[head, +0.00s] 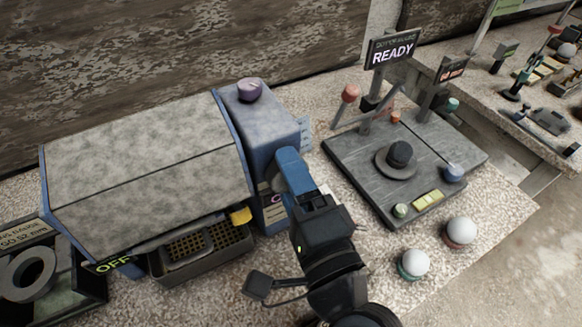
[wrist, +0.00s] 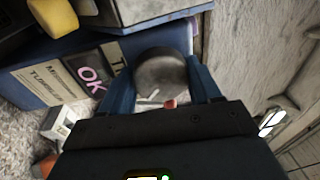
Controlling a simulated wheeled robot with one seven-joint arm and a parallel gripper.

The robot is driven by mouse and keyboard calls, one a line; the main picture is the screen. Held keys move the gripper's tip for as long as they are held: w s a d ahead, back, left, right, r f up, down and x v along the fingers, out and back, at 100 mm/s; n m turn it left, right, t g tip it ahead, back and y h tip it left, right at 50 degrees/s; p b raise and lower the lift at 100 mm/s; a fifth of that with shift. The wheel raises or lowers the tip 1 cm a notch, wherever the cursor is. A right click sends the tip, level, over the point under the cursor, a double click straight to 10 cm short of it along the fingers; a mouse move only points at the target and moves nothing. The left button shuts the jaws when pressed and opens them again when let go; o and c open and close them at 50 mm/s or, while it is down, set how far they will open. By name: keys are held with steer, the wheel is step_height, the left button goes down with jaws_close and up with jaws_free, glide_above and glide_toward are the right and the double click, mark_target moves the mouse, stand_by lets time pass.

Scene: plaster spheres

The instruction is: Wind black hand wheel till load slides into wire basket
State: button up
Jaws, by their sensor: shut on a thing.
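The black hand wheel (wrist: 160,72) shows in the wrist view as a dark round disc between my two blue fingers, against the blue housing with the "OK" label. My gripper (head: 290,163) is shut on it at the right side of the blue housing (head: 258,120); the gripper also shows in the wrist view (wrist: 163,88). The gripper hides the wheel in the head view. The wire basket (head: 203,243) sits low at the front of the machine, under the grey speckled hood (head: 135,165). I cannot make out a load in either view.
A dark board (head: 350,160) with a "READY" sign (head: 392,48) and two white spheres (head: 414,262) (head: 461,231) stand at right.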

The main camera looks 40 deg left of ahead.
steer(key=shift+m+h, duration=0.3)
steer(key=shift+m, duration=1.4)
steer(key=o, duration=1.1)
steer(key=shift+c, duration=0.2)
steer(key=b+v, duration=0.2)
steer(key=v, duration=0.6)
steer(key=shift+b, duration=0.3)
steer(key=shift+f, duration=0.1)
